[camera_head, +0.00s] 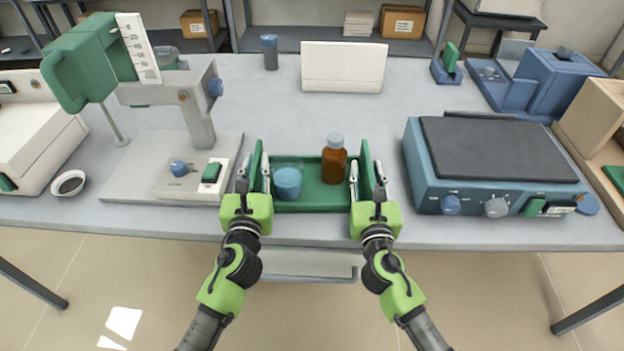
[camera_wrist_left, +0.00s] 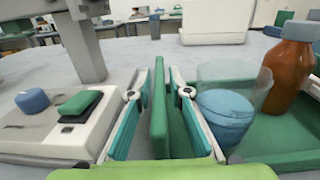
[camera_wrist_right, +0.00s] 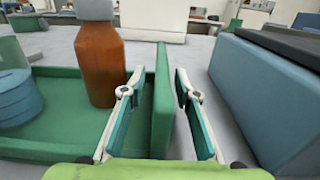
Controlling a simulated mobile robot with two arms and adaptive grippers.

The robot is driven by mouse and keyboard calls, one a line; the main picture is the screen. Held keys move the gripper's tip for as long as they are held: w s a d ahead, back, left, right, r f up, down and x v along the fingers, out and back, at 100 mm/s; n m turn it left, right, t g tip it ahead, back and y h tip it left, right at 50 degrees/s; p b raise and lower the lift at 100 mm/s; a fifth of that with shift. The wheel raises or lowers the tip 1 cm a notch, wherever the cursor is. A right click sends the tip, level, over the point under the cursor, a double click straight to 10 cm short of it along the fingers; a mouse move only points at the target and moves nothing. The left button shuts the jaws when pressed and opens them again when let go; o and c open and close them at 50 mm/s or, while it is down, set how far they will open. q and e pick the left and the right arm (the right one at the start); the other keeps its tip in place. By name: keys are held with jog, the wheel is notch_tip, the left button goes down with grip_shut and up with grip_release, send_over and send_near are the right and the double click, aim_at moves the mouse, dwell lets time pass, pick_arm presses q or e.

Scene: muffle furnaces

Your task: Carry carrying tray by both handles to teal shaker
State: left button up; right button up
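The green carrying tray (camera_head: 322,207) lies on the table, front centre. It holds a blue-filled clear beaker (camera_head: 287,184) and a brown bottle with a grey cap (camera_head: 334,163). My left gripper (camera_head: 254,174) is open, its fingers on both sides of the tray's left upright handle (camera_wrist_left: 158,110), with gaps visible. My right gripper (camera_head: 367,174) is open, its fingers on both sides of the right handle (camera_wrist_right: 162,100), also with gaps. The teal-blue shaker (camera_head: 428,180), with a dark flat top and front knobs, stands to the right of the tray, apart from it.
A stand with a green head (camera_head: 200,115) and a control base is close left of the tray. A white box (camera_head: 343,68) and a grey-blue jar (camera_head: 270,52) stand behind. Blue apparatus (camera_head: 550,85) is at the back right. The table between tray and white box is clear.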

aim_at(369, 161)
pick_arm(q)
grip_shut()
pick_arm(e)
grip_shut()
pick_arm(q)
jog(key=shift+w+r, duration=0.1)
jog(key=shift+r, duration=0.15)
pick_arm(e)
jog(key=shift+w+r, duration=0.15)
jog(key=shift+r, duration=0.05)
